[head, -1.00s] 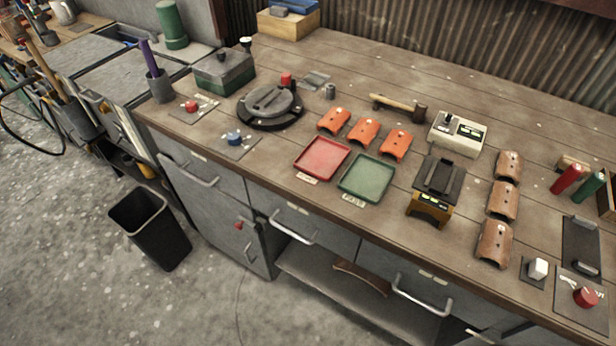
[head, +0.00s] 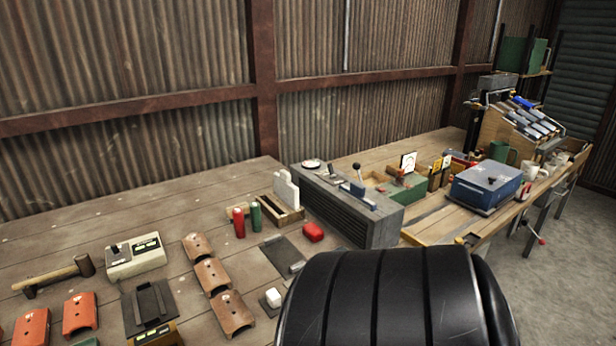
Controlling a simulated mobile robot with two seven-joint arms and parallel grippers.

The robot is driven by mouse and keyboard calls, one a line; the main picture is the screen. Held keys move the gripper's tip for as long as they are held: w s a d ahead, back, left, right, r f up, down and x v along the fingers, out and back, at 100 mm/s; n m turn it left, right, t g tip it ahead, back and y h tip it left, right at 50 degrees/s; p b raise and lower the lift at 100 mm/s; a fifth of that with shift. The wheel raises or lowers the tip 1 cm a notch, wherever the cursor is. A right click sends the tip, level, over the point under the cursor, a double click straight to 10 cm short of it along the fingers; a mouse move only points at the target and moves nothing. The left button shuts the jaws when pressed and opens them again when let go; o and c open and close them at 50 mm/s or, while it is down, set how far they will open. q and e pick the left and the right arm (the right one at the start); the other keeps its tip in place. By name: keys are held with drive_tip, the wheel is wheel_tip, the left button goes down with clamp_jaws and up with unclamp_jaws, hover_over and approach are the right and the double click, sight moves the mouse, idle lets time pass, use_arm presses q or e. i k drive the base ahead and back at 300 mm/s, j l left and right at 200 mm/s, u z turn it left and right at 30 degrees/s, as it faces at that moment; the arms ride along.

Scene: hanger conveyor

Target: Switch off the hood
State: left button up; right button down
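I cannot make out a hood for certain, nor which control belongs to it. A grey box with side vents (head: 358,212) stands on the bench at the middle, with a lever and small controls on top. A small white switch (head: 273,297) on a dark plate sits near the front of the bench. A red rounded object (head: 313,232) lies just in front of the grey box. A large black ribbed form, which looks like part of my arm, covers the lower right. Neither gripper is in view.
Orange-brown curved pieces (head: 211,275), a cream device (head: 135,256), a hammer (head: 55,276) and red (head: 239,223) and green (head: 256,216) cylinders stand on the bench. A blue box (head: 486,187) stands farther right. Floor shows at far right.

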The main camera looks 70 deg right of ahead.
sight(332, 175)
drive_tip(key=z, duration=2.55)
drive_tip(key=i+j+z, duration=0.25)
drive_tip(key=j, duration=0.3)
